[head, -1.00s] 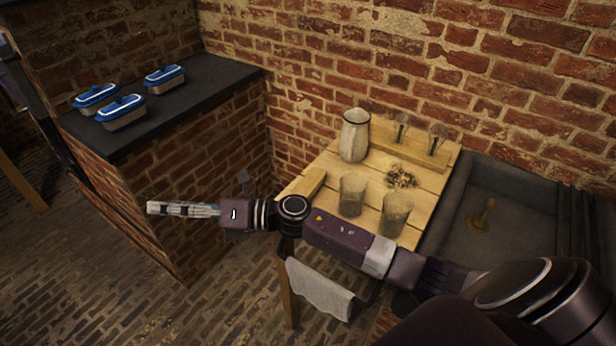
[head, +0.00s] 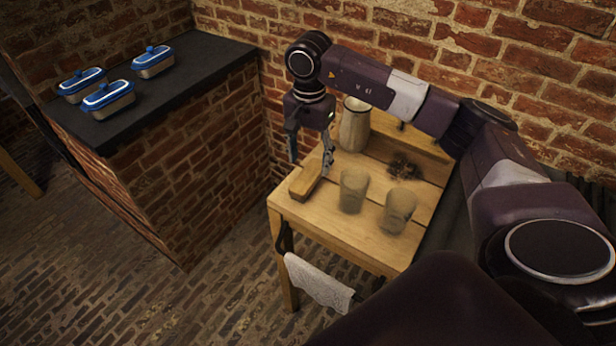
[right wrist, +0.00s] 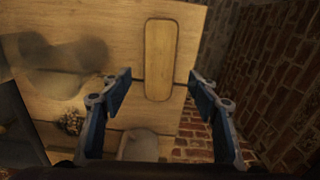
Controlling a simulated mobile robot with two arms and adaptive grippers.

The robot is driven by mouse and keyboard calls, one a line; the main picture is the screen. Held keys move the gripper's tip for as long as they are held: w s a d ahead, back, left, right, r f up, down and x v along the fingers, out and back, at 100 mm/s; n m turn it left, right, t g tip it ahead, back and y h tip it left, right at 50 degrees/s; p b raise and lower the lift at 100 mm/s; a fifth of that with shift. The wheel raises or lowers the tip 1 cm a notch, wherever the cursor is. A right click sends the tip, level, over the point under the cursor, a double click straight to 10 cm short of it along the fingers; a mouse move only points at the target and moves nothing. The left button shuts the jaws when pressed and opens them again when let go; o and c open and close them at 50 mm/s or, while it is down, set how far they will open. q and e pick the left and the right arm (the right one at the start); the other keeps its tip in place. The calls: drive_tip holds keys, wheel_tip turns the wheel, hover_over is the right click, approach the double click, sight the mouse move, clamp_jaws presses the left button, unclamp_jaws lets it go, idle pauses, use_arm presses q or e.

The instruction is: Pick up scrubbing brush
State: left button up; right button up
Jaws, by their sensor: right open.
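The scrubbing brush (head: 304,184) is a light wooden block with rounded ends, lying near the left edge of the wooden table (head: 340,228). In the right wrist view the brush (right wrist: 160,58) lies lengthwise, ahead of the gap between my fingers. My right gripper (head: 311,163) points down above the brush, open and empty, with one finger toward each side of it. Its blue-padded fingers also show in the right wrist view (right wrist: 160,95). I cannot tell the exact height gap to the brush. My left gripper is not in view.
Two cloudy glasses (head: 352,191) and (head: 397,210), a jug (head: 354,125) and a dark clump (head: 403,168) stand right of the brush. A cloth (head: 319,283) hangs at the table's front. Blue-lidded containers (head: 108,97) sit on the dark counter (head: 200,60).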

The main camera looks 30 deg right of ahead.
sight(308, 175)
drive_tip(key=f, duration=0.1)
drive_tip(key=f+p, duration=0.1)
drive_tip(key=f, duration=0.1)
drive_tip(key=f+p, duration=0.1)
drive_tip(key=shift+s+a+f, duration=0.25)
drive_tip(key=shift+a+f, duration=0.05)
drive_tip(key=shift+f, duration=0.45)
drive_tip(key=c, duration=1.3)
